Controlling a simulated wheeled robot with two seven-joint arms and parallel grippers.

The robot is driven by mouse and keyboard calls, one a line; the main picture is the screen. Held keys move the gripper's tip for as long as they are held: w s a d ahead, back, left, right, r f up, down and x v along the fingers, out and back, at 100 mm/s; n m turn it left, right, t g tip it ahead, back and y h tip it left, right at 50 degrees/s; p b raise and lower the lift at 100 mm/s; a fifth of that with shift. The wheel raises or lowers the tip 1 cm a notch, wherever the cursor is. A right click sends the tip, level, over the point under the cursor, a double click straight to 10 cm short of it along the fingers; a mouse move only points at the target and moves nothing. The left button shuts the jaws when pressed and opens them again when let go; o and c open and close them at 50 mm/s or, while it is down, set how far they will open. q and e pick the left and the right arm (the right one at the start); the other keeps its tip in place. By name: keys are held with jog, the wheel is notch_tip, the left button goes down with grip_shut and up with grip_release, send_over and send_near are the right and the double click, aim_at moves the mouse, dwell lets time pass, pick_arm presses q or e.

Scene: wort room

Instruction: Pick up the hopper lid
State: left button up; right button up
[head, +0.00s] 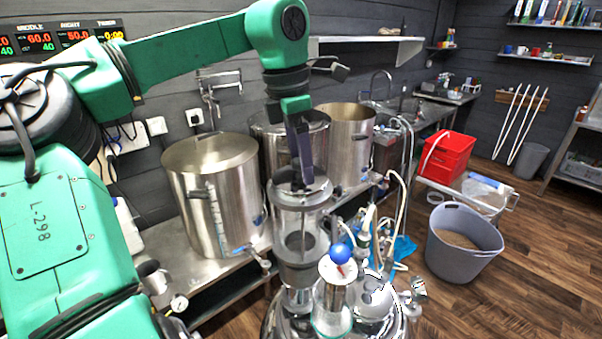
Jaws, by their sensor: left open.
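The hopper (300,225) is a clear cylinder with metal rims, standing upright at the middle of the view. A round metal lid (283,187) appears to sit on its top, partly hidden behind my gripper fingers. My left gripper (304,180) points straight down from the green arm, with its dark fingers directly over the lid's middle. The fingers are open. I cannot tell whether they touch the lid or stand around its handle. My right gripper is out of view.
Large steel kettles (212,200) stand on a steel bench behind and left of the hopper. Below are shiny metal vessels with a blue ball (340,253). A grey bucket (462,245) and red crate (447,155) are at right. Open wooden floor (540,220) lies farther right.

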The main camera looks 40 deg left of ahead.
pick_arm(q)
jog(key=shift+w+a+f, duration=0.15)
jog(key=shift+a+f, duration=0.2)
jog(key=c, duration=0.7)
jog(key=shift+d+r, duration=0.1)
jog(key=shift+d, duration=0.1)
grip_shut()
